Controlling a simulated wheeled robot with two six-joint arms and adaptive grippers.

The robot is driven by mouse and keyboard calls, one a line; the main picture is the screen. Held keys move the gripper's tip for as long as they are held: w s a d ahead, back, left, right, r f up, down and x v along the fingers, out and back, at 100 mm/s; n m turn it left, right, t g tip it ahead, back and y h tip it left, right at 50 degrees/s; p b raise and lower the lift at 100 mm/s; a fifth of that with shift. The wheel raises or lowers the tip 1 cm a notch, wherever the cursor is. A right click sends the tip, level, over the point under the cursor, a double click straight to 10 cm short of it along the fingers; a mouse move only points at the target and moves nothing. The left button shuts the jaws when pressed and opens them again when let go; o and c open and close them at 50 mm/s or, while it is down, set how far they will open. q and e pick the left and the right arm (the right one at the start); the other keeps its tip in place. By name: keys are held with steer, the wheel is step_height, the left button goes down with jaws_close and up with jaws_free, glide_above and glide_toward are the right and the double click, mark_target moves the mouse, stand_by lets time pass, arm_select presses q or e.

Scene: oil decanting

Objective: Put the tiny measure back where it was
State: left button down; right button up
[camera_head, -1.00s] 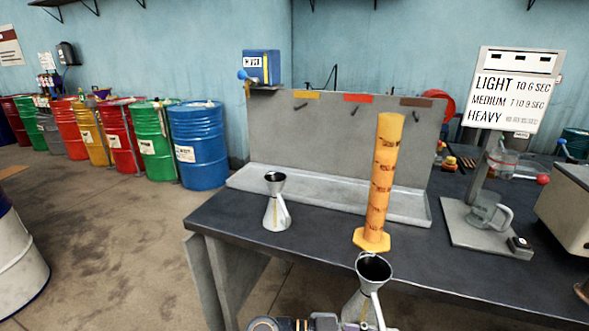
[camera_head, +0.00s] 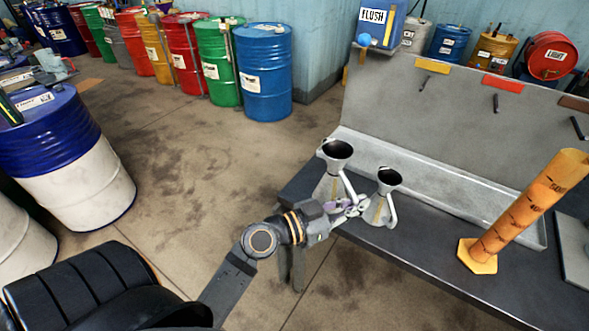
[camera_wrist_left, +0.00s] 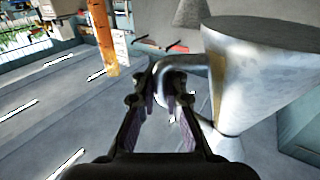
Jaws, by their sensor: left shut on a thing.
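The tiny measure (camera_head: 329,188), a grey metal hourglass shape with a dark open funnel and a side handle, is at the left end of the bench. My left gripper (camera_head: 356,207) comes from the left and is shut on its handle. A similar second measure (camera_head: 376,212) stands upright on the bench just to the right, close to my fingertips. My right gripper is not in view.
The dark bench (camera_head: 430,262) has a grey tray (camera_head: 440,182) along its back panel. An orange graduated cylinder (camera_head: 520,215) stands to the right. The bench between it and the second measure is clear. Drums stand on the floor to the left.

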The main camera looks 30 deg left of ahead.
arm_select(q)
steer(key=shift+a+r, duration=0.25)
steer(key=shift+a, duration=0.05)
steer(key=shift+w+f, duration=0.2)
steer(key=shift+w, duration=0.05)
steer(key=w+a+f+b, duration=0.1)
steer(key=w+a+f, duration=0.1)
steer(key=w+f, duration=0.1)
steer(key=w+a+f+b, duration=0.2)
steer(key=w, duration=0.2)
steer(key=w+a+f+b, duration=0.1)
steer(key=w+f+b, duration=0.1)
steer(key=w+f, duration=0.1)
steer(key=shift+w+a+f, duration=0.35)
steer(key=shift+w+a, duration=0.15)
steer(key=shift+w, duration=0.05)
steer(key=shift+a+f+b, duration=0.1)
steer(key=shift+f+b, duration=0.15)
steer(key=shift+b, duration=0.2)
steer(key=f+b, duration=0.1)
steer(key=f, duration=0.1)
steer(key=f+b, duration=0.1)
steer(key=shift+w+a+f+b, duration=0.1)
steer(key=shift+w+f+b, duration=0.2)
steer(key=shift+w+f, duration=0.1)
steer(key=shift+r, duration=0.15)
steer(key=shift+s, duration=0.15)
steer(key=c, duration=1.4)
jaws_free()
steer(key=shift+c, duration=0.2)
